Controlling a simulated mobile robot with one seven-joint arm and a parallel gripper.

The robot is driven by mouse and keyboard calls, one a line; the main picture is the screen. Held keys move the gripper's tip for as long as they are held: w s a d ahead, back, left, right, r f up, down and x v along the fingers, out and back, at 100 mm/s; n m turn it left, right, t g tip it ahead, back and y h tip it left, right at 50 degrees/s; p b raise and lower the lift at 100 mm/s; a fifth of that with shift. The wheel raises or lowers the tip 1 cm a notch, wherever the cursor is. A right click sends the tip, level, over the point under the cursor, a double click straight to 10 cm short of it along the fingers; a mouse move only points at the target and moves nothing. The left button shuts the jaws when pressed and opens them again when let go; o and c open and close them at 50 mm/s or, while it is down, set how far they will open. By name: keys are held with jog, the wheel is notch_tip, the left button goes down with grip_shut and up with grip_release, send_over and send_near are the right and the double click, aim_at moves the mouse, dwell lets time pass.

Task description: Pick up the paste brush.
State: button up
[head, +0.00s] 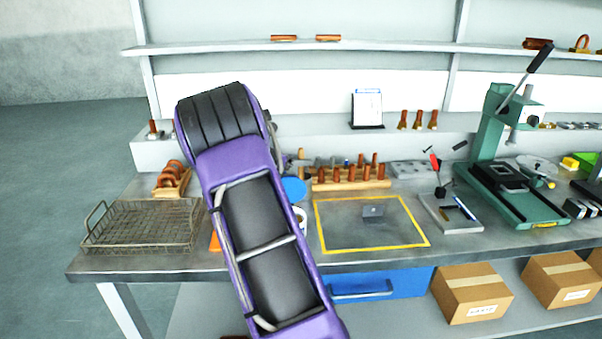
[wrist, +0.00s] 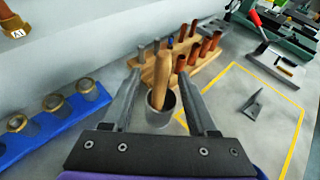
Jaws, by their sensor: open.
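The paste brush (wrist: 165,80) shows in the wrist view as a pale wooden handle standing up, slightly tilted, out of a small grey pot (wrist: 158,116). Its bristle end is hidden inside the pot. My gripper (wrist: 159,82) is open, with one finger on each side of the handle as seen from the wrist. I cannot tell how far the handle is from the fingers in depth. In the head view my purple arm covers most of this spot, and only the edge of the pot (head: 301,218) shows beside it.
A wooden rack (wrist: 205,62) of copper-coloured pieces stands just behind the pot. A blue tray (wrist: 42,143) with several brass-ringed fittings lies left. A yellow-outlined area (head: 345,248) holds a small grey part. A wire basket (head: 140,230) and a green press (head: 490,140) flank the bench.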

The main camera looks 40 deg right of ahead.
jog(key=x, duration=0.4)
jog(key=shift+d+f, duration=0.25)
grip_shut()
